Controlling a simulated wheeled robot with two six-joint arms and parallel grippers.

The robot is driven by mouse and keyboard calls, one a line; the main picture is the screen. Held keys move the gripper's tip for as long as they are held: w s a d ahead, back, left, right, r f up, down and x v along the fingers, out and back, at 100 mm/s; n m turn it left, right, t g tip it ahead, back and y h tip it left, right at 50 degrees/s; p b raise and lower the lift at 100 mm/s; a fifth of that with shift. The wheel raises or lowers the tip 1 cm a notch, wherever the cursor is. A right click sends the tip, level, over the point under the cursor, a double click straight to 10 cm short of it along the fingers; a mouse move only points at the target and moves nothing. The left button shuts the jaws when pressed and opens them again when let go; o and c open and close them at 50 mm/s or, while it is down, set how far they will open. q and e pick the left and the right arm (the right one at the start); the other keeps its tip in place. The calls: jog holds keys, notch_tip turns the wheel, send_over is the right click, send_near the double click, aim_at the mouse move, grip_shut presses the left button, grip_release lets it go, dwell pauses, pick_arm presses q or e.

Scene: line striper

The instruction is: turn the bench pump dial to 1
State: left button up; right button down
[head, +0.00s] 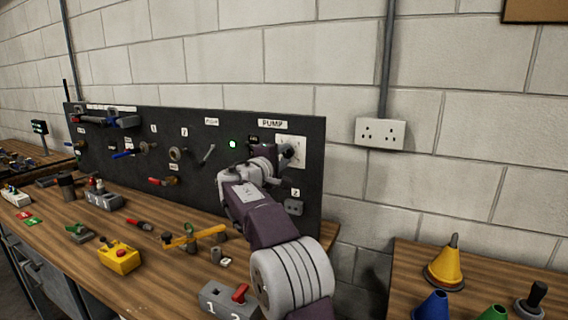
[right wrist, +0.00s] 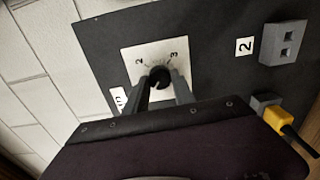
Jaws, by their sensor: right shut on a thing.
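The bench pump dial is a small dark round knob (right wrist: 159,77) on a white square plate (right wrist: 136,55), mounted on the dark upright panel. In the head view the plate (head: 303,147) sits under the "PUMP" label (head: 272,124), and the knob is mostly hidden by my gripper. In the right wrist view the digits 2 and 3 show on the plate; the digit 1 is not visible and I cannot tell where the knob points. My right gripper (right wrist: 160,86) is shut on the knob, one finger on each side; it also shows in the head view (head: 286,156). My left gripper is not in view.
A green lamp (head: 232,144) glows left of the plate. A grey socket (head: 293,207) marked 2 sits below it. Levers and valves line the panel further left. The wooden bench (head: 165,285) holds a yellow box (head: 119,257), a yellow-handled tool (head: 195,237) and a grey block (head: 221,297).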

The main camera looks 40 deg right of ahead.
jog(key=shift+f+m, duration=0.1)
jog(key=shift+m, duration=0.2)
jog(key=c, duration=1.1)
grip_release()
jog(key=shift+o, duration=0.2)
jog(key=shift+s+a+b, duration=0.15)
jog(key=shift+a+b, duration=0.2)
jog(key=shift+a, duration=0.05)
jog(key=b+v, duration=0.1)
jog(key=v, duration=0.7)
jog(key=shift+b, duration=0.35)
jog(key=shift+s+a, duration=0.1)
jog(key=shift+s, duration=0.05)
